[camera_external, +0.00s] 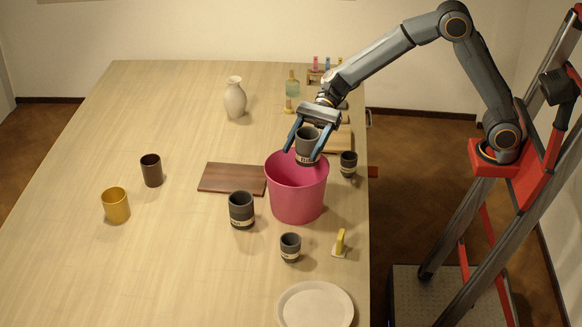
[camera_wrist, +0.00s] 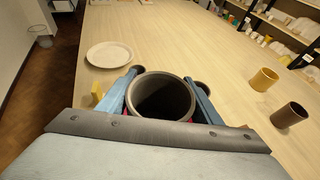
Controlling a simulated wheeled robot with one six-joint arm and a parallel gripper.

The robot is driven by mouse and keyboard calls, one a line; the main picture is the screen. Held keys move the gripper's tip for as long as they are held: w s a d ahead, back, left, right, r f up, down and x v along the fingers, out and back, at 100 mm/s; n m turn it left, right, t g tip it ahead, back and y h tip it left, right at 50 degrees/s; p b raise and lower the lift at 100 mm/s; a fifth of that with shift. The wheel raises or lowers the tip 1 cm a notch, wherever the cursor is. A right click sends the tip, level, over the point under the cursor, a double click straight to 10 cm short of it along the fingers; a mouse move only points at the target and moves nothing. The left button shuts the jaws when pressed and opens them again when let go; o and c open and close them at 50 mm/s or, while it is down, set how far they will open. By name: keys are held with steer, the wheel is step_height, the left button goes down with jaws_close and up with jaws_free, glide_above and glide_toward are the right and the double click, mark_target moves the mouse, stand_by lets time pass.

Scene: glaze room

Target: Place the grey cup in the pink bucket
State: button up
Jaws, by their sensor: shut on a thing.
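A grey cup (camera_external: 307,142) with a pale lettered band is held between the blue fingers of my gripper (camera_external: 304,152). In the wrist view my gripper (camera_wrist: 162,98) is shut on the cup (camera_wrist: 160,100), whose open rim faces the camera. The pink bucket (camera_external: 297,198) stands on the table near its right edge. The cup is upright or nearly so, at the bucket's mouth, overlapping its back rim in the external view. I cannot tell how far its base is below the rim. In the wrist view the cup and fingers hide most of the bucket.
Other grey cups stand left of the bucket (camera_external: 241,211), in front (camera_external: 290,247) and behind it to the right (camera_external: 348,164). A brown board (camera_external: 232,179), a yellow-handled tool (camera_external: 340,244) and a white plate (camera_external: 315,305) lie close by.

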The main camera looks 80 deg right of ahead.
step_height(320, 180, down, 8)
steer(key=shift+r+p, duration=0.15)
steer(key=shift+p, duration=0.8)
steer(key=shift+f+b, duration=0.45)
steer(key=shift+f, duration=0.3)
steer(key=o, duration=1.1)
steer(key=shift+s, duration=0.1)
steer(key=v, duration=0.4)
steer(key=b+v, duration=0.1)
steer(key=v, duration=0.3)
steer(key=r+b+v, duration=0.1)
steer(key=v, duration=0.3)
steer(key=shift+r, duration=0.15)
